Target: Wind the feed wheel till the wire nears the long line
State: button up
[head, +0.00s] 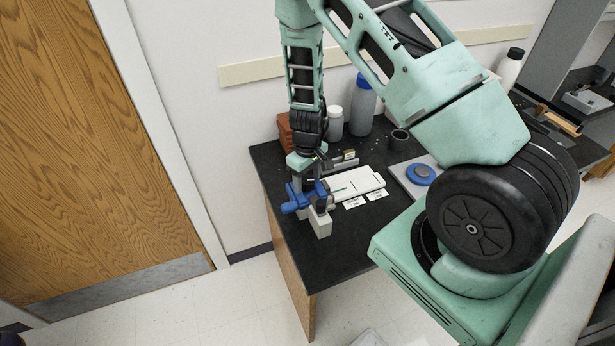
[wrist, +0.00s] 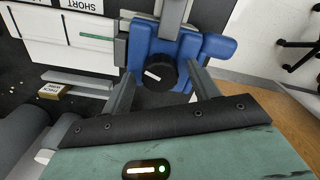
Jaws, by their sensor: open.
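A thin green wire (wrist: 97,37) reaches from the device over the white board (wrist: 35,20). A dark line (wrist: 65,30) on the board lies beyond the wire's tip, a gap between them.
The black table (head: 290,240) also holds bottles (head: 362,105), a dark cup (head: 399,139) and a grey plate with a blue disc (head: 421,174). White label cards (head: 355,202) lie before the board; one reads SHORT. A wooden door (head: 90,150) is at left.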

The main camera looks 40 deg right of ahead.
jog(key=c, duration=1)
jog(key=shift+o, duration=0.2)
